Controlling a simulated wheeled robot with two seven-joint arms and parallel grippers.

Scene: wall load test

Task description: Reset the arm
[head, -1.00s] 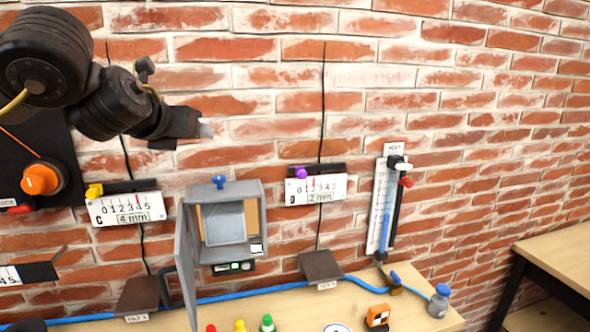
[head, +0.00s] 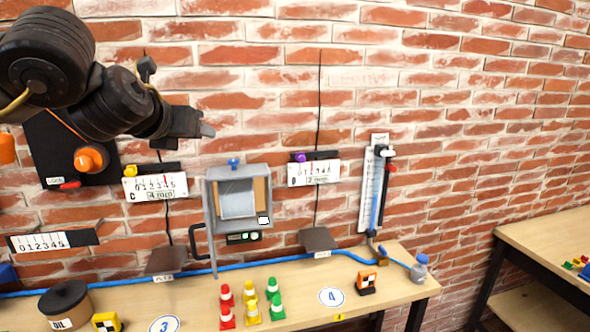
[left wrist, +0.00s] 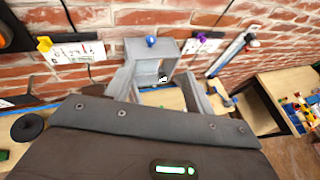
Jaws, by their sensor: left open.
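My left arm (head: 105,100) comes in from the upper left in the head view. Its gripper (head: 207,130) is raised in front of the brick wall, above and left of the grey box, and holds nothing. In the left wrist view the two grey fingers stand apart, and the gripper (left wrist: 160,85) is open and empty. The grey wall box (head: 240,172) shows beyond the fingers, apart from them. My right gripper is in neither view.
The box's door (head: 211,235) stands open toward me. A wooden table (head: 290,268) below carries several red, yellow and green cones, an oil pot (head: 66,305) and a blue-capped bottle (head: 420,268). A vertical gauge (head: 370,190) hangs right. A second table (head: 550,240) stands far right.

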